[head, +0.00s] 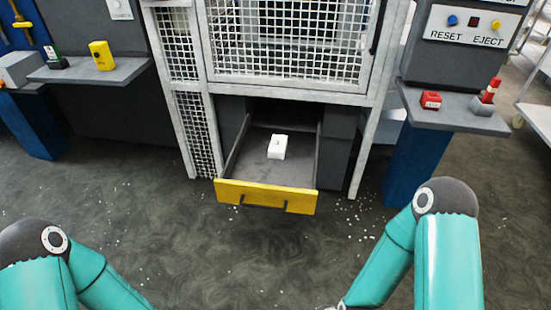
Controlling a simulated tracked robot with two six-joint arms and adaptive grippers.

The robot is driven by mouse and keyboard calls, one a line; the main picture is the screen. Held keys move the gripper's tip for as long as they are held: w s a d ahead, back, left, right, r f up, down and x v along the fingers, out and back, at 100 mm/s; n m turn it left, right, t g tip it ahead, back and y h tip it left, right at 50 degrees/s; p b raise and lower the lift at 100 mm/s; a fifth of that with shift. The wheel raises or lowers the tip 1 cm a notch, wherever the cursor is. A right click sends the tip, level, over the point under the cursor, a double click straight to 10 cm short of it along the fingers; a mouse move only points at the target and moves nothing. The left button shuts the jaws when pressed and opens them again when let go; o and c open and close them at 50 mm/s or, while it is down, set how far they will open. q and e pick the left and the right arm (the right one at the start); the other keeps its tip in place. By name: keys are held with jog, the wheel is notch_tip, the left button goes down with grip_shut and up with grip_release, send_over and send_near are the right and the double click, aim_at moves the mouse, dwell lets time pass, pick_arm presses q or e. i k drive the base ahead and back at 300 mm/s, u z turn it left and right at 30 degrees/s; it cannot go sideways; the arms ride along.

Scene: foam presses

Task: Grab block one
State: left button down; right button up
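A small white block (277,147) with a small dark mark on its top lies in an open drawer (262,195) with a yellow front, under the caged press. The mark is too small to read for certain. Nothing touches the block except the drawer floor. My teal arms show at the lower left and lower right, well short of the drawer. Both grippers are out of the picture below its bottom edge.
The white mesh cage (290,40) stands above the drawer. A left shelf (90,70) holds a yellow object (102,55). A right shelf (455,113) holds a red object (431,100) and a red-and-white item (489,92). A RESET/EJECT panel (472,26) is above. Floor before the drawer is clear except for white bits.

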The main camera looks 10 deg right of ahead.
aim_at(277, 147)
jog(key=z, duration=1.1)
jog(key=i, duration=0.1)
jog(key=u, duration=3)
jog(key=i, duration=1.15)
jog(key=z, duration=1.9)
jog(key=i, duration=0.95)
jog(key=z, duration=0.05)
